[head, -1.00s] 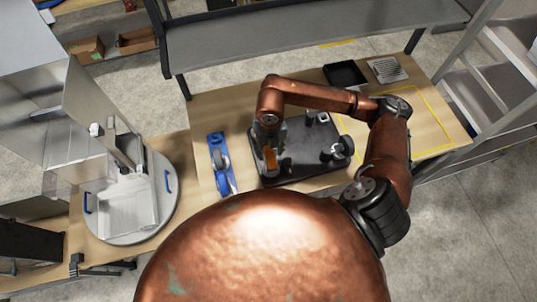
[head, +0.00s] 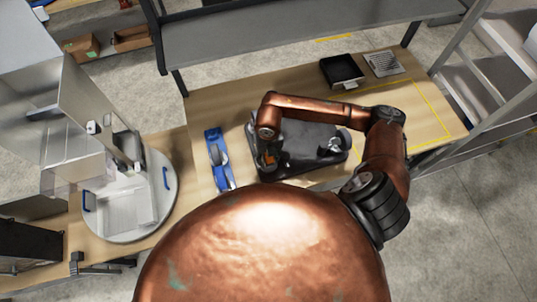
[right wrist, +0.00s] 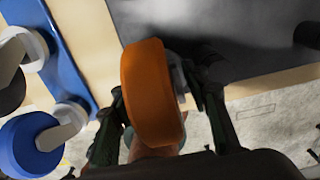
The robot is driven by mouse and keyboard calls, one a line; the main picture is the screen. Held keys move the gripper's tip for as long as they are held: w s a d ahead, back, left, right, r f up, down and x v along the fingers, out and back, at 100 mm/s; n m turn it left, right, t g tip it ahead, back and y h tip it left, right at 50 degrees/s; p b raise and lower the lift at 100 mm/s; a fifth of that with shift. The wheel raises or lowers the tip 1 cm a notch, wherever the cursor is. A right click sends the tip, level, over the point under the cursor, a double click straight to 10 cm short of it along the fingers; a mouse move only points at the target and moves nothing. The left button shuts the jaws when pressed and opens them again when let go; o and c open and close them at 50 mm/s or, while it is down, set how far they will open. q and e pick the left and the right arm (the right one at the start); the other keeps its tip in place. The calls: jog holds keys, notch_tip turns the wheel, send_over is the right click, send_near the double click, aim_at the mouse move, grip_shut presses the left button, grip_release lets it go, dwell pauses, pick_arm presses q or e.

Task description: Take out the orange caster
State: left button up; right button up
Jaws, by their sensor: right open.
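The orange caster (right wrist: 150,95) stands at the left end of a dark plate (head: 300,135), its orange wheel facing the camera in the right wrist view. In the head view only a bit of its orange (head: 270,159) shows under my arm. My right gripper (right wrist: 155,85) is open around the caster, one finger on each side. The left finger is close to the wheel; I cannot tell whether either finger touches it. The caster's lower part is hidden. My left gripper is not in view.
A blue holder (head: 218,160) with wheels lies just left of the plate. More casters (head: 334,146) stand at the plate's right end. A black tray (head: 342,72) and a grey grid (head: 383,63) lie at the back. A round white platform (head: 150,205) stands at the left.

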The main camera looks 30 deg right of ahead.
grip_shut()
dwell(0.5)
jog(key=shift+r, duration=0.35)
jog(key=shift+r+p, duration=1.1)
jog(key=shift+r, duration=0.65)
jog(key=shift+r+p, duration=1.3)
jog(key=shift+r, duration=1.2)
